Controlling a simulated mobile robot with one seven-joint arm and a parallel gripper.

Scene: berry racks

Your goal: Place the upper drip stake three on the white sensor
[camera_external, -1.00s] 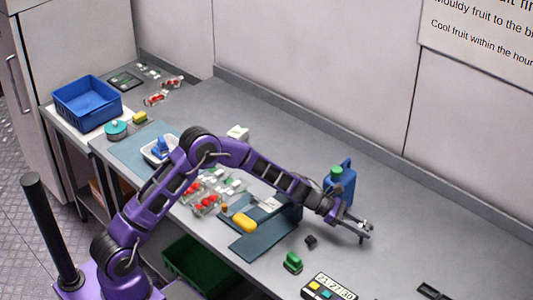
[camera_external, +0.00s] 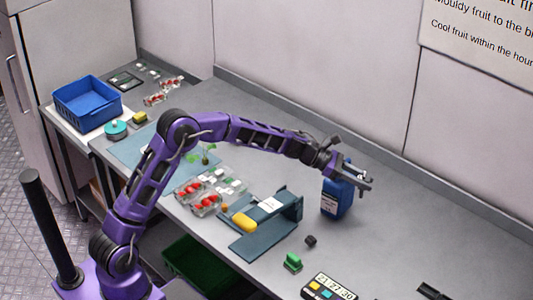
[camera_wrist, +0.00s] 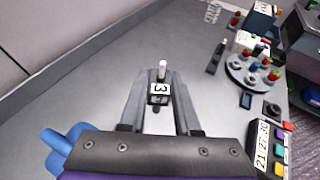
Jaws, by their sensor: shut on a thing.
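My gripper (camera_external: 362,182) is shut on a small drip stake (camera_wrist: 159,90) with a white label that reads 3 and a pale tip. The stake sits between the two fingertips in the wrist view and is held above the bench. A white block-like device (camera_wrist: 246,41), possibly the white sensor, stands ahead and to the right in the wrist view, apart from my gripper. I cannot tell for sure that it is the sensor.
A blue jug (camera_external: 334,202) stands just below and beside my gripper. A round rack (camera_wrist: 250,75) with several coloured pieces and a timer (camera_wrist: 270,150) are on the right. A teal stand (camera_external: 265,235) is on the bench. The grey bench ahead is largely clear.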

